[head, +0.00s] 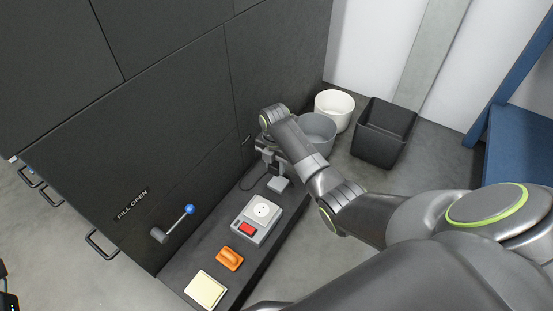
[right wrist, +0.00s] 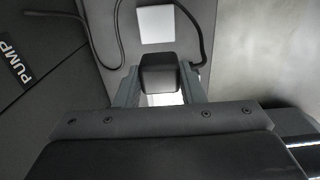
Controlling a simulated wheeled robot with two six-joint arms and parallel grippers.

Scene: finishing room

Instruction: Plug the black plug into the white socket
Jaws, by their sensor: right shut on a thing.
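The white socket (head: 262,210) is a round face on top of a grey box with a red switch, on the dark ledge. My right gripper (head: 268,166) is above the same ledge, beyond the socket box and apart from it. In the right wrist view my right gripper (right wrist: 160,74) is shut on the black plug (right wrist: 160,70), which sits between the two fingers. The plug is mostly hidden by the gripper in the head view. The socket does not show in the right wrist view. My left gripper is not in view.
A pale square block (head: 279,184) lies close by my right gripper. A dark cable (right wrist: 107,35) runs there. Nearer on the ledge are an orange handled piece (head: 229,258) and a cream pad (head: 206,290). A blue-knobbed lever (head: 189,209) juts from the dark wall. Bins (head: 383,132) stand beyond.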

